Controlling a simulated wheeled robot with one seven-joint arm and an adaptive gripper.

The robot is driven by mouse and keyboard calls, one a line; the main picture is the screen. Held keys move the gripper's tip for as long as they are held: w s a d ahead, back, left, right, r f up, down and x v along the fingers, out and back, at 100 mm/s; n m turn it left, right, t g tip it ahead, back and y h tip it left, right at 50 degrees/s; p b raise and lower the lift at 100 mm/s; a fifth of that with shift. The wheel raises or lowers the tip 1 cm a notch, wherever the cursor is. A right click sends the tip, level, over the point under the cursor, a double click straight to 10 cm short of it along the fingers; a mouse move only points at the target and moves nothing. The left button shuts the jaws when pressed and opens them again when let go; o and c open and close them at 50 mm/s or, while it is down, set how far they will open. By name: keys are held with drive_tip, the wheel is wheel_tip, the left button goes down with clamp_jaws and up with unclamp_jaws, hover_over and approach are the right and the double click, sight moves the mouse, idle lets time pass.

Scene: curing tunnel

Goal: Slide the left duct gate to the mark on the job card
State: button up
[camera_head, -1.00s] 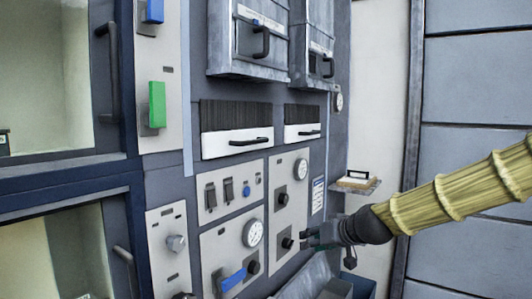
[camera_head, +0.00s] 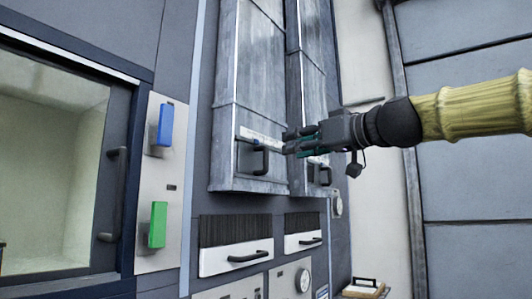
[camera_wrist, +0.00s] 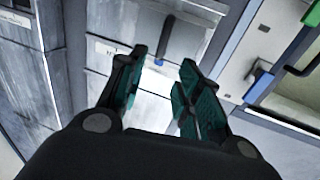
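The left duct gate (camera_head: 225,150) is a grey metal plate with a black bar handle (camera_head: 261,160) and a white label strip at its lower part. My gripper (camera_head: 287,141) is just right of that handle in the head view, in front of the gate's right edge. In the wrist view my gripper (camera_wrist: 162,68) has its two teal-padded fingers spread, with nothing between them. The left gate's handle (camera_wrist: 166,38) shows beyond the fingertips, apart from them. No job card can be read here.
The right duct gate (camera_head: 311,90) stands close beside the left one, its handle (camera_head: 325,176) below my gripper. Below are two brush-topped white drawers (camera_head: 235,260). Blue (camera_head: 165,124) and green (camera_head: 158,225) levers are at the left. A small shelf (camera_head: 365,289) is lower right.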

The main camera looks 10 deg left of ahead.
sight(268, 152)
drive_tip(key=p+x, duration=0.4)
drive_tip(key=x, duration=0.6)
drive_tip(key=shift+w+a+f, duration=0.1)
drive_tip(key=shift+w+a, duration=0.1)
drive_tip(key=shift+a, duration=0.1)
clamp_jaws()
